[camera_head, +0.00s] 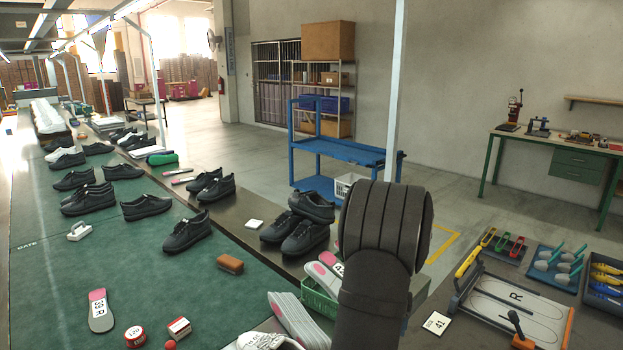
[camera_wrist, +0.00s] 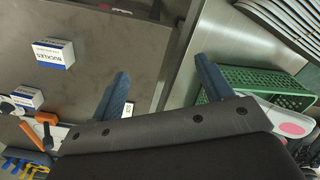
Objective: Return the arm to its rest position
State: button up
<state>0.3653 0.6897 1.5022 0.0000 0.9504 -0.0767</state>
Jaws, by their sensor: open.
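My gripper (camera_wrist: 162,67) shows in the wrist view with its two blue fingers spread wide apart. Nothing is between the fingers. It hangs above the seam between a dark tabletop (camera_wrist: 100,25) and a light metal surface (camera_wrist: 230,45). A green basket (camera_wrist: 262,88) lies just right of the right finger. In the head view my dark arm stands upright at the centre right, hiding part of the bench behind it; the fingers cannot be seen there.
The green conveyor (camera_head: 60,290) carries several black shoes (camera_head: 187,231). The green basket also shows in the head view (camera_head: 318,302) with insoles. A blue cart (camera_head: 335,148) stands behind. White boxes (camera_wrist: 53,52) lie left of my gripper.

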aim_at(178, 324)
jog(key=w+a+n, duration=0.1)
jog(key=a, duration=0.5)
jog(key=w+a+n, duration=0.1)
jog(key=w+a, duration=0.1)
jog(key=a, duration=0.4)
jog(key=w+a+n, duration=0.1)
jog(key=w+a, duration=0.1)
jog(key=a, duration=0.4)
jog(key=shift+a+n, duration=0.3)
jog(key=shift+a, duration=0.1)
jog(key=shift+w+a, duration=0.1)
jog(key=shift+a, duration=0.7)
jog(key=shift+o, duration=0.5)
